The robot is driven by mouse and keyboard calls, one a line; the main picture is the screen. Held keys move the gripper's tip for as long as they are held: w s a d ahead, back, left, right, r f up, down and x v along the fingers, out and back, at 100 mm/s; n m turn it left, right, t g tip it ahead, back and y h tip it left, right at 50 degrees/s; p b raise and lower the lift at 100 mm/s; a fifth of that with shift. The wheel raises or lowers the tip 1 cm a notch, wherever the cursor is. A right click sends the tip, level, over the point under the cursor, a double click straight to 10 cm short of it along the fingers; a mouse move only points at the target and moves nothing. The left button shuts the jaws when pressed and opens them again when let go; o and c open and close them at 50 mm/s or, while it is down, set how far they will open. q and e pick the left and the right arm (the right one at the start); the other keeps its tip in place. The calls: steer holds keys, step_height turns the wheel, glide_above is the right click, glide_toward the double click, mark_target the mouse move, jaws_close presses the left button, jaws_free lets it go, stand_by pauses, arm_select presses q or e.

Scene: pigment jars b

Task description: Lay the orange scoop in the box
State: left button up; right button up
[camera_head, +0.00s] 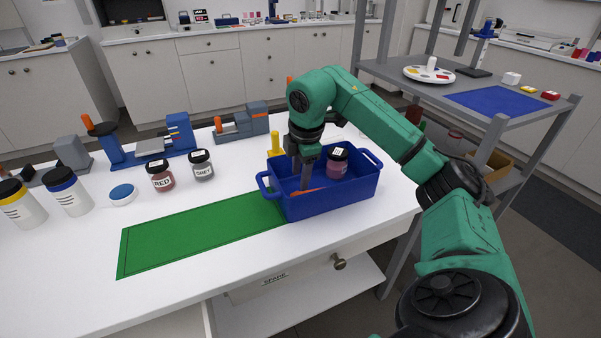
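The blue box (330,199) stands on the white table at the right end of the green mat. My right gripper (303,186) points down into the box, near its left end. The orange scoop (309,191) shows as a thin orange strip low inside the box, right at the fingertips. Its rest is hidden by the gripper and the box's front wall. I cannot tell whether the fingers are closed on it or apart. My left gripper is not in view.
A dark-lidded jar (338,165) stands in the box, right of the gripper. The green mat (195,233) is bare. A red jar (160,178), a grey jar (202,168) and white bottles (67,195) stand to the left. A yellow object (275,143) is behind the box.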

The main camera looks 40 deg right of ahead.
steer(key=shift+r, duration=0.25)
steer(key=d+p+v, duration=0.1)
steer(key=p+v, duration=0.4)
steer(key=v, duration=0.7)
steer(key=shift+a+r+p, duration=0.35)
steer(key=shift+a+p, duration=0.05)
steer(key=shift+a, duration=0.15)
steer(key=shift+f, duration=0.1)
